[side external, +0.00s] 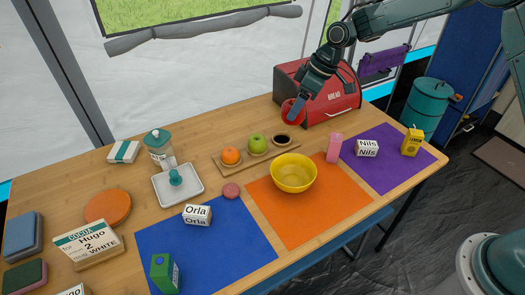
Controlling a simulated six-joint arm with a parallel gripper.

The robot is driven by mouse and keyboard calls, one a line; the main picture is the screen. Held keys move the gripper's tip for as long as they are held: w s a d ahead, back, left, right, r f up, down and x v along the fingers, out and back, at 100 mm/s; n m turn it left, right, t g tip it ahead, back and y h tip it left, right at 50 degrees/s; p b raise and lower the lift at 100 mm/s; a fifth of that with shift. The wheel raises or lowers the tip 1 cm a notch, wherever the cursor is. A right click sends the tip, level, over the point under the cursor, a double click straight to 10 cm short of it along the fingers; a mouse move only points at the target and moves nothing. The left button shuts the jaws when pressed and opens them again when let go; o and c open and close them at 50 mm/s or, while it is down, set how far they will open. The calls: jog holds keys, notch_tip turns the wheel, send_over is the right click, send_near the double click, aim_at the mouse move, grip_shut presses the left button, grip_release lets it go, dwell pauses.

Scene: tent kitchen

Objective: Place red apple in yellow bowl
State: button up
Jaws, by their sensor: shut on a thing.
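My gripper (297,108) is shut on the red apple (291,113), holding it above the back of the table in front of the red bread bin. The fingers cover part of the apple. The yellow bowl (294,187) stands upright on the orange mat (338,208), below the apple in the picture. Its visible inside is empty.
A wooden tray (232,171) holds an orange (230,156), a green apple (257,143) and a dark round hollow. The red bread bin (337,102) stands behind. A pink block (334,148) stands right of the bowl. The blue mat (225,245) lies left.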

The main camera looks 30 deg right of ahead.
jog(key=shift+s+a+n, duration=0.5)
jog(key=shift+s+a, duration=0.1)
jog(key=shift+s, duration=1.55)
send_near(288, 181)
jog(key=shift+w+a+r, duration=0.25)
jog(key=shift+w+a, duration=0.15)
jog(key=shift+a, duration=0.4)
jog(key=shift+f, duration=2.15)
jog(key=shift+f, duration=0.1)
jog(key=o, duration=0.8)
jog(key=shift+c, duration=0.2)
jog(key=v, duration=1.2)
